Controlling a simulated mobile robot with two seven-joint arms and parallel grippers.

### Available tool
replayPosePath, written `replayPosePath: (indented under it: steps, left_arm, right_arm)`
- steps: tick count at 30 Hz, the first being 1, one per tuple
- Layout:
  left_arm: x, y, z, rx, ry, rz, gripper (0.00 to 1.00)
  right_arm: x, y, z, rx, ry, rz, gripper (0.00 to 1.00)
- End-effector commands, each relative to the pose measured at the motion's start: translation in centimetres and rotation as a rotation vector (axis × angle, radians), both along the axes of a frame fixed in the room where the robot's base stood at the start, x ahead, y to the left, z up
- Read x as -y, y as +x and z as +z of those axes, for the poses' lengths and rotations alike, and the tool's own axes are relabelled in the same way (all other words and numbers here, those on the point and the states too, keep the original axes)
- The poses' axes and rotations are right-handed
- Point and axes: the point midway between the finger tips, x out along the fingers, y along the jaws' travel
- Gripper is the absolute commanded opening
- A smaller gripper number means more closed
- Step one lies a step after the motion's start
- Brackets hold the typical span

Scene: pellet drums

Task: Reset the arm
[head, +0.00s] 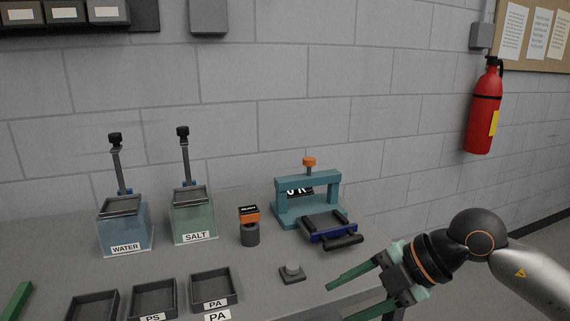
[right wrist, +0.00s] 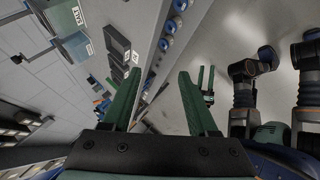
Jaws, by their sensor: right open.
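My right gripper (head: 338,302) is at the lower right in the head view, at the front right of the bench. Its two green fingers are spread apart and point left, with nothing between them. The fingers also show open and empty in the right wrist view (right wrist: 160,85). A green bar (head: 15,301) at the lower left edge of the head view looks like a finger of my left gripper. Most of it is out of frame, so its opening cannot be told.
On the bench stand a WATER tank (head: 125,232), a SALT tank (head: 193,218), an orange-topped device (head: 249,228), a teal press (head: 308,184), a small button block (head: 292,273) and dark trays (head: 214,288). A fire extinguisher (head: 485,112) hangs on the wall.

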Motion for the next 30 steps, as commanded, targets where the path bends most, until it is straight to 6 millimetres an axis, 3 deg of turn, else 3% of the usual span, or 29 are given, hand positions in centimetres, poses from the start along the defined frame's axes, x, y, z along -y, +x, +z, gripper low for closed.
replayPosePath:
  steps: [3, 6, 9, 13, 17, 20, 24, 27, 30]
  left_arm:
    - [-0.2, 0.1, 1.2, 0.004, 0.002, 0.004, 0.5]
    - [-0.5, -0.1, 1.7, 0.001, 0.005, 0.009, 0.5]
    - [-0.8, -0.3, 2.2, -0.003, 0.011, 0.015, 0.5]
    - [-1.1, -0.6, 2.7, -0.005, 0.014, 0.021, 0.5]
    - [-1.2, -1.0, 3.3, -0.011, 0.015, 0.023, 0.5]
    - [-1.4, -1.2, 3.9, -0.012, 0.016, 0.026, 0.5]
    - [-1.6, -1.4, 4.8, -0.01, 0.017, 0.032, 0.5]
    - [-1.9, -1.5, 5.4, -0.011, 0.019, 0.037, 0.5]
    - [-2.2, -1.6, 5.8, -0.015, 0.025, 0.044, 0.5]
  right_arm:
    - [-4.8, -2.6, 0.4, -0.045, 0.239, 0.136, 0.59]
    - [-7.9, -4.2, 1.6, -0.061, 0.475, 0.194, 0.59]
    - [-9.7, -4.9, 3.3, -0.068, 0.71, 0.18, 0.59]
    - [-10.0, -4.1, 4.8, -0.067, 0.986, 0.056, 0.59]
    - [-8.4, -2.1, 4.5, -0.069, 1.194, -0.173, 0.59]
    - [-6.2, -0.5, 2.3, -0.079, 1.29, -0.404, 0.59]
    - [-2.3, 0.5, -3.5, -0.122, 1.313, -0.774, 0.59]
    - [0.5, -0.6, -9.2, -0.181, 1.249, -1.045, 0.59]
    - [3.1, -3.6, -15.6, -0.27, 1.124, -1.296, 0.59]
